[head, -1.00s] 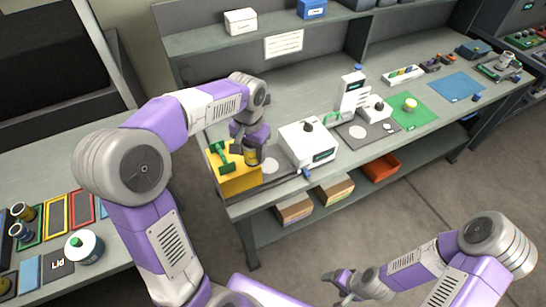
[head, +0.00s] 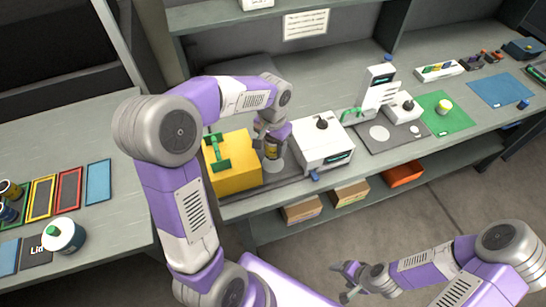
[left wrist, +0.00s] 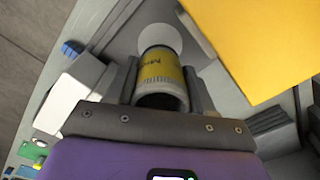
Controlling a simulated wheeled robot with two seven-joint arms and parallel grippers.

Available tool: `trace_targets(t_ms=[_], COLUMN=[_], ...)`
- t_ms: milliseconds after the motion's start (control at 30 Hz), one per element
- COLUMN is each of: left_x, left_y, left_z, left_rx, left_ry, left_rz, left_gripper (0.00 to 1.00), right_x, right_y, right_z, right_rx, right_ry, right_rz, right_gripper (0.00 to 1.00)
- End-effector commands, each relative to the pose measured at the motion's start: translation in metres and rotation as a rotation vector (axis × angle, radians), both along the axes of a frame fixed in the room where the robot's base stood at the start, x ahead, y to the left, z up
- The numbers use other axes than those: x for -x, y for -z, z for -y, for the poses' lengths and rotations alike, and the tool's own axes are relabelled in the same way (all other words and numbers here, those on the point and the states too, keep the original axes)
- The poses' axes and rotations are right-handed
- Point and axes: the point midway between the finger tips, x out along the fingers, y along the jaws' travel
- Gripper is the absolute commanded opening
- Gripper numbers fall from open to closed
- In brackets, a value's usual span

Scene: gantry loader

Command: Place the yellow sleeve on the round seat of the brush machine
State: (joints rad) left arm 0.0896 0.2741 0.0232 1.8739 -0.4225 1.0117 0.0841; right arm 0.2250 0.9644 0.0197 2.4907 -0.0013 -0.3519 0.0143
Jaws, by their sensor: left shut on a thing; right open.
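My left gripper (head: 272,140) is shut on the yellow sleeve (head: 271,152). In the left wrist view the sleeve (left wrist: 160,70) has a yellow band with dark lettering and grey ends, and sits between the two fingers (left wrist: 160,84). A pale round seat (left wrist: 160,37) shows just past the sleeve's far end; in the head view the sleeve and gripper are over this seat (head: 275,166), partly covering it. I cannot tell whether the sleeve touches it. My right gripper (head: 350,283) is open and empty, low at the front, away from the bench.
A yellow block with a green handle (head: 234,174) stands close left of the left gripper. A white machine with a black knob (head: 325,146) stands close right. Further right are a press stand (head: 378,92) and a green mat (head: 446,122). A lidded pot (head: 64,236) is on the left table.

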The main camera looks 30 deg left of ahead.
Motion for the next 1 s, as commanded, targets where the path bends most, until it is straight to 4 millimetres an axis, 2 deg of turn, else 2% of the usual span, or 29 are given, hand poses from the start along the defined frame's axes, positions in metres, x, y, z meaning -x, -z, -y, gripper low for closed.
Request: trace_targets(t_ms=[300,767,800,933,1000], left_x=[0.0,-0.001,0.0,0.0,0.0], left_y=[0.046,0.054,0.054,0.054,0.054], left_z=[0.0,0.0,0.0,0.0,0.0], left_rx=[0.0,0.0,0.0,0.0,0.0], left_ry=[-0.001,0.0,-0.001,0.0,0.0], left_rz=[-0.001,0.002,0.0,0.0,0.0], left_gripper=[0.07,0.07,0.56,0.76,0.77], right_x=[0.0,0.0,0.0,0.0,0.0], right_y=[0.014,0.016,0.016,0.016,0.016], right_z=[0.0,0.0,0.0,0.0,0.0], right_rx=[0.0,0.0,0.0,0.0,0.0], right_ry=[0.0,0.0,0.0,0.0,0.0], right_rz=[0.0,0.0,0.0,0.0,0.0], right_gripper=[0.73,0.73,0.73,0.73,0.73])
